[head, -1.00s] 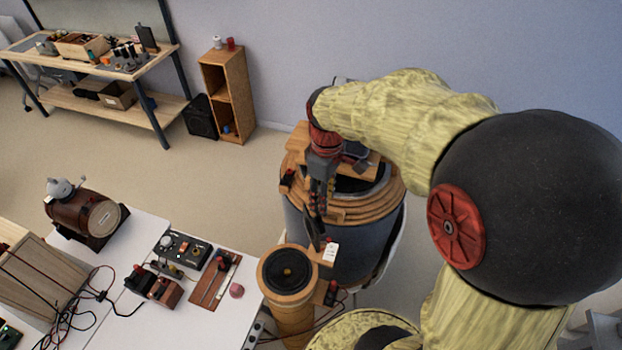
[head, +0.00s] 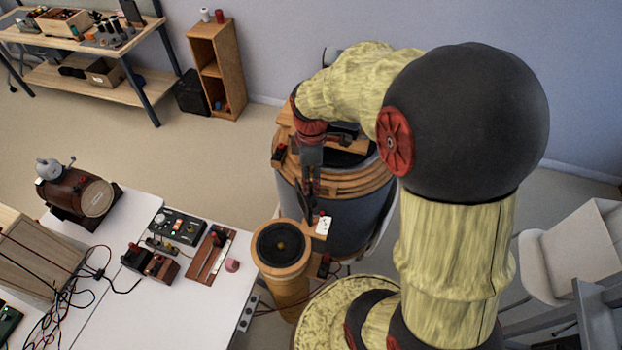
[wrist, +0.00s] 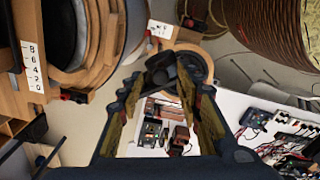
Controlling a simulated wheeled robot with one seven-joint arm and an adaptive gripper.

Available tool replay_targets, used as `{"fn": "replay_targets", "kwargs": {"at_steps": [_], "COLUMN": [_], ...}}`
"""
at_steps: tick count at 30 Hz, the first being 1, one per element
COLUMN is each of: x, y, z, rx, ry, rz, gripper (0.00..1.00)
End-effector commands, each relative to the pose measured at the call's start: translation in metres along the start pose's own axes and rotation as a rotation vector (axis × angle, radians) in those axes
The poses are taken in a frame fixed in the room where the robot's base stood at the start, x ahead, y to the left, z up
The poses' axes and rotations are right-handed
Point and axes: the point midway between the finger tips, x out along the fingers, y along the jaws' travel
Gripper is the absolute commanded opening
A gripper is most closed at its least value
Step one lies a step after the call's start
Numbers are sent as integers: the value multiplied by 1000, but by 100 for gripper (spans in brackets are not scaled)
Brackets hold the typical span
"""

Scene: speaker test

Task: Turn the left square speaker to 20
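My gripper (head: 311,220) hangs fingers down between a large barrel-shaped wooden speaker (head: 290,168) and a smaller round speaker (head: 282,245) on a wooden column. In the wrist view my gripper (wrist: 163,82) has its fingers apart, with nothing clearly held. A dark round part shows just beyond the fingertips; contact is unclear. A white label (head: 323,226) is beside the smaller speaker. A white number scale (wrist: 32,65) with a small red slider is on the large wooden body in the wrist view. I cannot tell which thing is the left square speaker.
A white table (head: 135,215) at the left carries control boxes, a slider board (head: 211,256) and tangled wires. A wooden shelf box (head: 216,70) and a workbench stand behind. A white chair (head: 570,245) is at the right. Open floor lies behind the table.

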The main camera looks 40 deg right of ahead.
Motion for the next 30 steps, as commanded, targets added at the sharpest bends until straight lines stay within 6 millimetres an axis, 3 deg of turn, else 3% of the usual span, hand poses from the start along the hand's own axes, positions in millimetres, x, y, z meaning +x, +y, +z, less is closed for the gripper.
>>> {"fn": "replay_targets", "kwargs": {"at_steps": [11,30], "x": [6,6], "y": [0,0], "z": [0,0], "rx": [1,1], "ry": [0,0], "rz": [0,1], "gripper": [34,0]}}
